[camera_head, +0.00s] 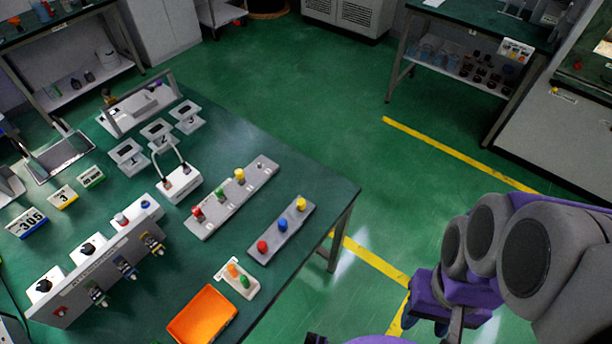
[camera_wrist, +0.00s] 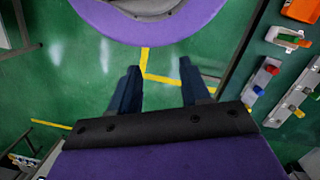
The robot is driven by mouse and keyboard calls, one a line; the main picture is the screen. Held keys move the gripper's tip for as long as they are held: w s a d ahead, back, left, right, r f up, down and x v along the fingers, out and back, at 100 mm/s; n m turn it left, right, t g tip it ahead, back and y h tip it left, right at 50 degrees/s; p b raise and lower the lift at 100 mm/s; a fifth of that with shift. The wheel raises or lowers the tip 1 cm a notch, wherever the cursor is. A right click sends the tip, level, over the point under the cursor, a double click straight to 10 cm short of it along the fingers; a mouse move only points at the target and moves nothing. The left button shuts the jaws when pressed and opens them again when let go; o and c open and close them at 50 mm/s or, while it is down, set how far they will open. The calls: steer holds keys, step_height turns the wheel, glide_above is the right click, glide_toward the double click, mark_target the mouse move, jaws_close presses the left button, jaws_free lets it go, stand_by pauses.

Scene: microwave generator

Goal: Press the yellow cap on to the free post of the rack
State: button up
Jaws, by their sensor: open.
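A long grey rack (camera_head: 228,207) lies on the green table in the head view. It bears a red cap (camera_head: 197,213), a green cap (camera_head: 219,194) and a yellow cap on a post (camera_head: 240,176). A bare post (camera_head: 261,165) stands at its far right end. In front of it, a shorter grey holder (camera_head: 272,240) carries a red cap, a blue cap (camera_head: 282,225) and another yellow cap (camera_head: 301,204). My gripper (camera_wrist: 159,82) is open and empty above the green floor in the wrist view. The holder (camera_wrist: 263,80) and rack are off to its right.
An orange tray (camera_head: 203,315) and a small white block with orange and green pieces (camera_head: 240,279) lie at the table's front. A grey switch panel (camera_head: 98,272) and a white block with a wire handle (camera_head: 179,184) stand farther left.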

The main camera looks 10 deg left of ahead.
steer(key=shift+o, duration=0.5)
steer(key=shift+w+d, duration=0.2)
steer(key=shift+w, duration=0.1)
steer(key=w+d+n, duration=0.1)
steer(key=w, duration=0.2)
steer(key=n+t+p, duration=0.2)
steer(key=n+p, duration=0.1)
steer(key=n, duration=1)
glide_above(302, 201)
step_height(302, 201, down, 18)
steer(key=f, duration=0.1)
step_height(302, 201, down, 7)
steer(key=shift+s+d+r+b, duration=0.1)
steer(key=shift+b, duration=0.8)
steer(key=shift+a+f, duration=0.5)
steer(key=shift+f, duration=0.25)
steer(key=shift+d+r, duration=0.15)
steer(key=shift+d, duration=0.25)
